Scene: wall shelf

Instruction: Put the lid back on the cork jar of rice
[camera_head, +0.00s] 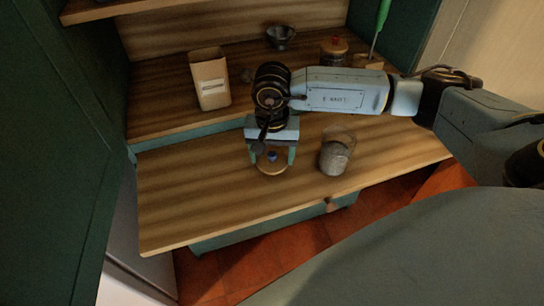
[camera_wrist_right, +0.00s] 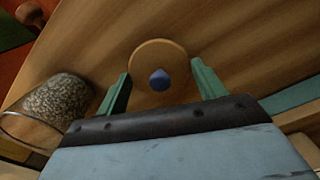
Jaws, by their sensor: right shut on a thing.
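The jar of rice (camera_head: 335,158) is clear glass with pale grey grains and an open top. It stands on the wooden worktop, right of my right gripper in the head view. It also shows at the left of the right wrist view (camera_wrist_right: 58,98). The lid is a round cork-coloured disc (camera_head: 272,168) with a blue knob; it also shows in the right wrist view (camera_wrist_right: 160,55). My right gripper (camera_head: 272,156) is shut on the lid, its green fingers on either side. I cannot tell whether the lid touches the worktop. My left gripper is not in view.
A tan carton (camera_head: 210,80) stands at the back left. A dark bowl-like cup (camera_head: 281,37), a jar with a red knob (camera_head: 334,50) and a green-handled tool (camera_head: 382,22) stand at the back. The left front of the worktop (camera_head: 190,200) is clear.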

